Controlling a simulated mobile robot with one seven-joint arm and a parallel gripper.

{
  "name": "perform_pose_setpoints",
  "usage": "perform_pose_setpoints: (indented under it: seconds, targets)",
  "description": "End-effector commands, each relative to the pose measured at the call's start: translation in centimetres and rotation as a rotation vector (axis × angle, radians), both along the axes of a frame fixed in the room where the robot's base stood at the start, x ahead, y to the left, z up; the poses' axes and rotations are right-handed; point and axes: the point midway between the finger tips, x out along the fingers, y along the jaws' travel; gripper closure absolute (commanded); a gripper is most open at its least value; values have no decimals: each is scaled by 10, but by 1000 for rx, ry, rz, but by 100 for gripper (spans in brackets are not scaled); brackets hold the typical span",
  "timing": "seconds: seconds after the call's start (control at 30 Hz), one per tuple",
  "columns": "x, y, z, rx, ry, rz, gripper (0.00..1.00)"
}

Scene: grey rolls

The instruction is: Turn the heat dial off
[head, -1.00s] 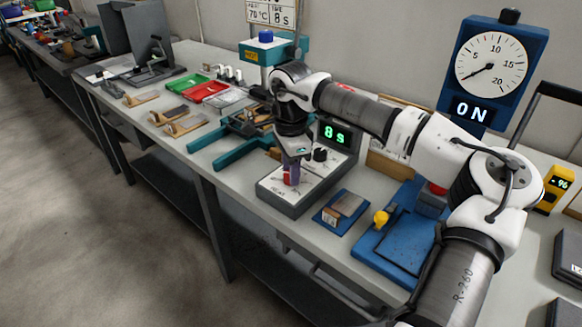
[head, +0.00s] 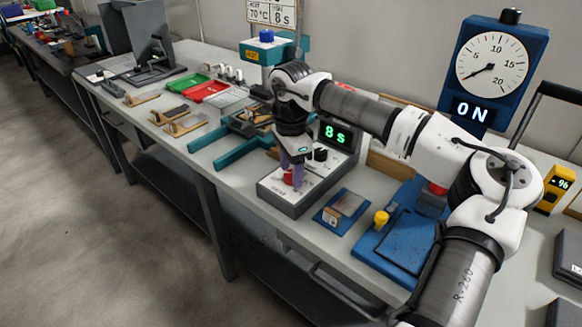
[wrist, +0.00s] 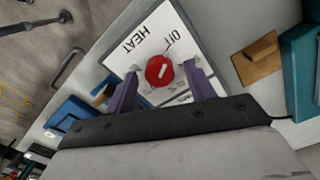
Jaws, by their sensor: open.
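The heat dial (wrist: 160,70) is a round red knob with a white pointer mark, on a pale panel (wrist: 148,38) lettered HEAT and OFF. In the wrist view its mark slants toward the upper right, on the side of the OFF lettering. My gripper (wrist: 161,67) is open, with its two purple fingers on either side of the dial and gaps showing between. In the head view the dial (head: 288,178) sits on the front of a grey control box (head: 290,206), below my gripper's fingers (head: 292,163), which partly hide it.
A green display (head: 336,134) reading 8 s stands behind the box, with a black knob (head: 320,154) beside it. A blue block (head: 342,211) and blue fixture (head: 396,255) lie right. Teal rails (head: 222,157) lie left. A gauge (head: 490,68) shows ON.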

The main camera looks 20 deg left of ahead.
Motion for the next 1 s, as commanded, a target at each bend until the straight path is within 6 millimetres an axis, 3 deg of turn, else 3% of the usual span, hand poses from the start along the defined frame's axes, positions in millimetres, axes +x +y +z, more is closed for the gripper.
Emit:
perform_pose_setpoints:
  seconds: [0.27, 0.7, 1.0]
  targets:
    - [1, 0, 12, 0, -1, -1, 46]
    - [0, 1, 106, 1, -2, -1, 46]
    - [0, 0, 137, 0, 0, 1, 46]
